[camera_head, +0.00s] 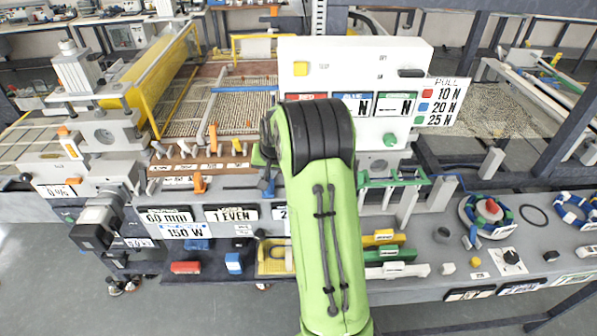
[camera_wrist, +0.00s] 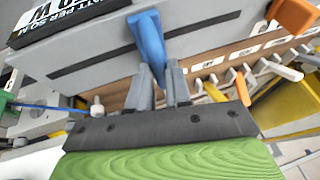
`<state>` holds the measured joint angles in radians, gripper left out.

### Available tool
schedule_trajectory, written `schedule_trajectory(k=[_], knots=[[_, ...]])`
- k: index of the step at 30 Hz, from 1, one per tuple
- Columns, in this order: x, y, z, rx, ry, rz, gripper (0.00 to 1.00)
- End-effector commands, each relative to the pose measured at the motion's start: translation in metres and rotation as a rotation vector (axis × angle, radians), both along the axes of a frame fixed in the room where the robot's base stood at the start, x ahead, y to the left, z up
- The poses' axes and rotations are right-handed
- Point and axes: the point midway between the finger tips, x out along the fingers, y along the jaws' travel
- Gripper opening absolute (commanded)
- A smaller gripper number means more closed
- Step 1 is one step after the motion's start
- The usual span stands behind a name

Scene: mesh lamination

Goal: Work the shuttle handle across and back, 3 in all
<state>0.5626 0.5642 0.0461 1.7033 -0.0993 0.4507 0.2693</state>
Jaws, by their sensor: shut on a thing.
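A blue upright handle (camera_wrist: 148,38), taken to be the shuttle handle, stands at a grey rail in the wrist view. My gripper (camera_wrist: 158,82) is shut on its lower part, a grey finger on each side. In the head view the blue handle (camera_head: 267,186) shows at the left edge of my green arm, along the front of the machine. My arm hides most of the gripper and part of the rail there.
Orange levers (camera_head: 200,183) stand to the left, one also near in the wrist view (camera_wrist: 292,14). A white panel (camera_head: 355,65) with labels rises behind my arm. A green-framed part (camera_head: 395,178) is right. Trays with coloured blocks lie below.

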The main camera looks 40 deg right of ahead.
Motion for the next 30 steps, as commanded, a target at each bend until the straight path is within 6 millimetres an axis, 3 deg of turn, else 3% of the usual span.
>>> schedule_trajectory(k=[3, 12, 18, 30], knots=[[0.026, 0.032, 0.001, 0.002, -0.005, 0.014, 0.00], [0.064, 0.078, 0.001, 0.003, -0.003, 0.008, 0.00], [0.074, 0.090, 0.001, 0.003, -0.002, 0.007, 0.00], [0.077, 0.093, 0.002, 0.004, -0.007, 0.008, 0.00]])
